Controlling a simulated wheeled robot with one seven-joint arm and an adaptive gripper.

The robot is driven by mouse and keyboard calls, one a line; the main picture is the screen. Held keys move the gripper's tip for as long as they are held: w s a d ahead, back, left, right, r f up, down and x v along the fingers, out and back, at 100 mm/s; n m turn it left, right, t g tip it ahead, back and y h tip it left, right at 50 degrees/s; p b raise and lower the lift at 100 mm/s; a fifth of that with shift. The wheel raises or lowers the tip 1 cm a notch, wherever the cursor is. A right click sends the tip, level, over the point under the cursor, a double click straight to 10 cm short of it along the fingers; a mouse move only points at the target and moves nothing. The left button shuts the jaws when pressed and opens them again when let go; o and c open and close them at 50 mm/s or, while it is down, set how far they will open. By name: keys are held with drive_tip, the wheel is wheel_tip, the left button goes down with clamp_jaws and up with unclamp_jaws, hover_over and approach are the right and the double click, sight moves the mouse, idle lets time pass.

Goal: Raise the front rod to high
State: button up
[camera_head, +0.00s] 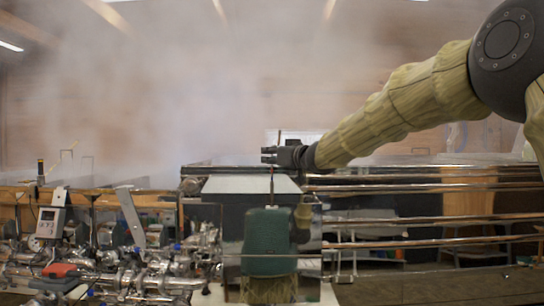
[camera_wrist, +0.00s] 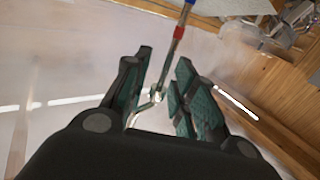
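A thin metal rod (camera_wrist: 171,58) with a red band and a blue band runs down between my fingers in the wrist view. Its lower end meets a small shiny fitting (camera_wrist: 156,95) and a bent wire between the fingers. My gripper (camera_wrist: 164,72) is open around the rod, with visible gaps beside it. In the head view my gripper (camera_head: 270,155) is level above the front end of the evaporator (camera_head: 250,184). A thin dark upright line (camera_head: 272,183) shows just below it, probably the rod. Whether this is the front rod, and its height setting, cannot be told.
Long copper pipes (camera_head: 420,187) run to the right of the evaporator. Cluttered metal fittings (camera_head: 120,270) and a grey meter (camera_head: 51,222) stand at the left. Steam fills the air above.

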clamp_jaws()
drive_tip(key=shift+r+p, duration=1.5)
drive_tip(key=shift+p, duration=0.3)
drive_tip(key=shift+r, duration=0.1)
unclamp_jaws()
drive_tip(key=shift+w, duration=0.1)
drive_tip(key=v, duration=1.2)
